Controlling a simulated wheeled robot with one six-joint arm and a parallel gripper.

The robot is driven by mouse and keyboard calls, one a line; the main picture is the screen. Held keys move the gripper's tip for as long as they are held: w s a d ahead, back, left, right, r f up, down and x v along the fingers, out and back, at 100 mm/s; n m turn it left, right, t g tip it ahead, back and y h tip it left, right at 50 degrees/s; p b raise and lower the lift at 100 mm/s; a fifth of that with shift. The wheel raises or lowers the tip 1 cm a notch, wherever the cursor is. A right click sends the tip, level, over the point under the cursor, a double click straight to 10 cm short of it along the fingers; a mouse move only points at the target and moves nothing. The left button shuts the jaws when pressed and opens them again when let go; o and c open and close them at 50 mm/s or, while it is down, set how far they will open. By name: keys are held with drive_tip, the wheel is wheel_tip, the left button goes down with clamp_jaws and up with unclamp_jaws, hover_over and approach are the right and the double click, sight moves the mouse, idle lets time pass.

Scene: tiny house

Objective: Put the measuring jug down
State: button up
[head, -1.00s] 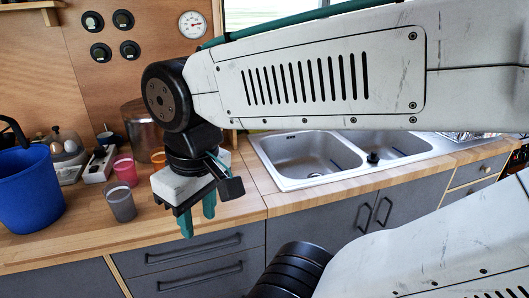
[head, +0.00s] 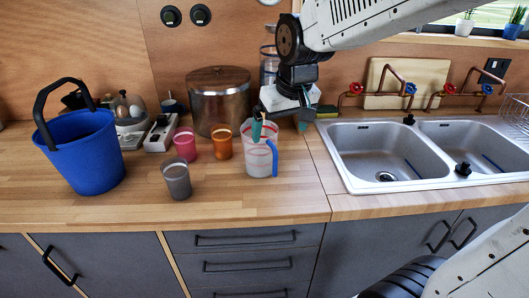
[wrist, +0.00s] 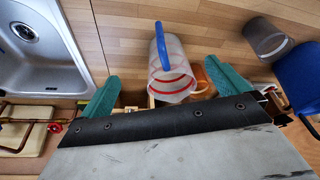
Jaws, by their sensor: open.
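The measuring jug (head: 258,160) is clear with red marks and a blue handle. It stands upright on the wooden counter, left of the sink. In the wrist view the jug (wrist: 172,72) shows between and beyond my fingers, with its blue handle pointing away from my gripper. My gripper (head: 280,122) is just above and behind the jug, with its teal fingers spread wide. In the wrist view my gripper (wrist: 150,95) is open, and neither finger touches the jug.
A blue bucket (head: 85,155), a grey cup (head: 177,182), a pink cup (head: 185,145) and an orange cup (head: 222,142) stand to the left. A large metal pot (head: 218,105) is behind. The sink (head: 345,180) is at right. The front counter is clear.

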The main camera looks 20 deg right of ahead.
sight(261, 140)
drive_tip(key=w+a+f+t, duration=0.1)
drive_tip(key=w+f, duration=0.8)
drive_tip(key=w, duration=0.1)
drive_tip(key=shift+a+f, duration=0.15)
drive_tip(key=shift+f, duration=0.1)
drive_tip(key=c, duration=0.9)
drive_tip(key=shift+r, duration=0.1)
